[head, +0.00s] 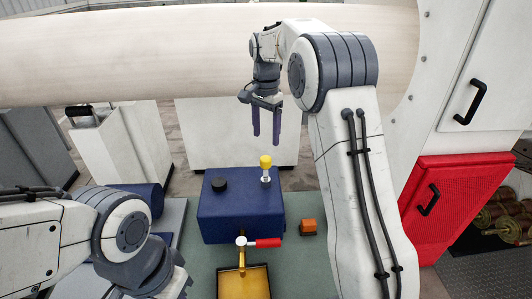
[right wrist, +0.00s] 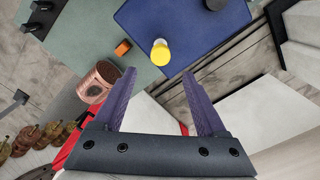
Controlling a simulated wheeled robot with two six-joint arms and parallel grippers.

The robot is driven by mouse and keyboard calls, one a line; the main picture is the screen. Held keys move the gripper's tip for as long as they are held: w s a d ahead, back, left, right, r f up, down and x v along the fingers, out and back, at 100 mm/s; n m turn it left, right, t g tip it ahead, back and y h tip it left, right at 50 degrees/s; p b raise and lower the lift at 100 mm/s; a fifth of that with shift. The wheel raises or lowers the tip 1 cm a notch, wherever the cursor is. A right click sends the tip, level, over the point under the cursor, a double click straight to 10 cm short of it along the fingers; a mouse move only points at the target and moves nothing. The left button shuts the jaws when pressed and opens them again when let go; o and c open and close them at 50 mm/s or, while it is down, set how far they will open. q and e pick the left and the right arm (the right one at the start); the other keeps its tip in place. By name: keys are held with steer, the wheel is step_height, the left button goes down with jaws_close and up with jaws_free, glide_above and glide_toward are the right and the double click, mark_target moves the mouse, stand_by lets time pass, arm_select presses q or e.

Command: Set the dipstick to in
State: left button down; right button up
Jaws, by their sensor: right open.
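The dipstick (head: 265,168) has a yellow knob on a short pale stem and stands upright on top of a dark blue box (head: 225,215). In the right wrist view the dipstick (right wrist: 160,50) shows from above, near the edge of the blue box (right wrist: 200,25). My right gripper (head: 266,135) is open and empty, pointing down, above and behind the knob in the head view. In the right wrist view its two purple fingers (right wrist: 158,100) are apart, with the knob beyond their tips and not between them. My left arm enters at lower left; its gripper is out of frame.
On the box is a black cap (head: 219,184). A red-handled valve (head: 262,242) sits at its front above a yellow tray (head: 243,284). An orange block (head: 308,227) lies to the right on the green surface (head: 300,262). A red cabinet (head: 455,195) stands at right.

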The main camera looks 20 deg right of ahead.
mark_target(266, 158)
step_height(266, 158, down, 7)
steer(key=shift+s+f+p, duration=0.1)
steer(key=shift+p, duration=1.05)
steer(key=shift+f, duration=0.65)
jaws_close()
